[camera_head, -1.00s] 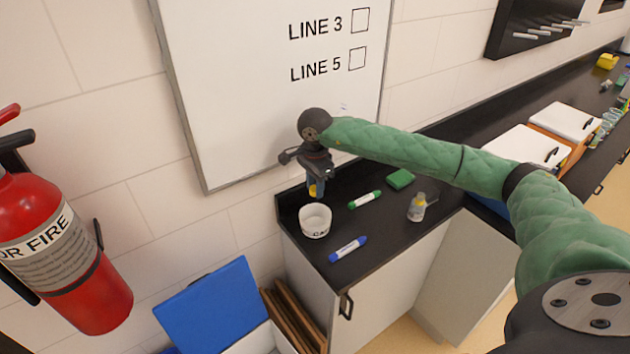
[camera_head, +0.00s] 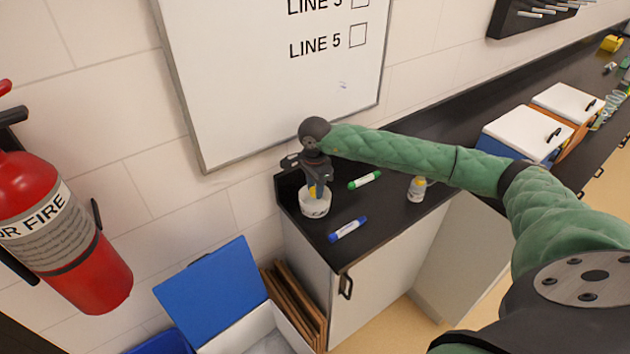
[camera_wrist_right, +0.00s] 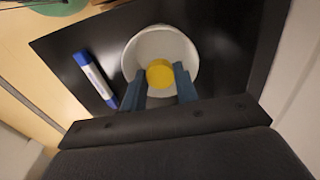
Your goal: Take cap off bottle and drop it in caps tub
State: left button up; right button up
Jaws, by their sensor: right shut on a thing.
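My right gripper (camera_head: 316,190) is over the white caps tub (camera_head: 315,209), at the left end of the black counter. In the right wrist view its two blue fingers (camera_wrist_right: 162,82) are shut on a round yellow cap (camera_wrist_right: 159,72). The cap shows against the inside of the tub (camera_wrist_right: 133,52); how deep it sits cannot be told. The bottle (camera_head: 417,189), whitish with a yellow label, stands upright on the counter to the right, apart from the gripper. My left gripper is not in view.
A blue marker (camera_head: 348,229) lies right of the tub, also in the right wrist view (camera_wrist_right: 96,79). A green marker (camera_head: 365,180) lies behind it. The whiteboard (camera_head: 280,80) and wall stand close behind. White-lidded boxes (camera_head: 525,133) stand farther right.

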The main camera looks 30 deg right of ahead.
aim_at(315, 201)
jog(key=shift+f, duration=1.15)
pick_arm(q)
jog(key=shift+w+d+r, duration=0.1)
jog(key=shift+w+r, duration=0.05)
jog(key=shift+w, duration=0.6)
pick_arm(e)
jog(key=o, duration=1.1)
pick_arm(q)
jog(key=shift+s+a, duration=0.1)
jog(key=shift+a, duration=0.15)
pick_arm(e)
jog(key=shift+o, duration=0.2)
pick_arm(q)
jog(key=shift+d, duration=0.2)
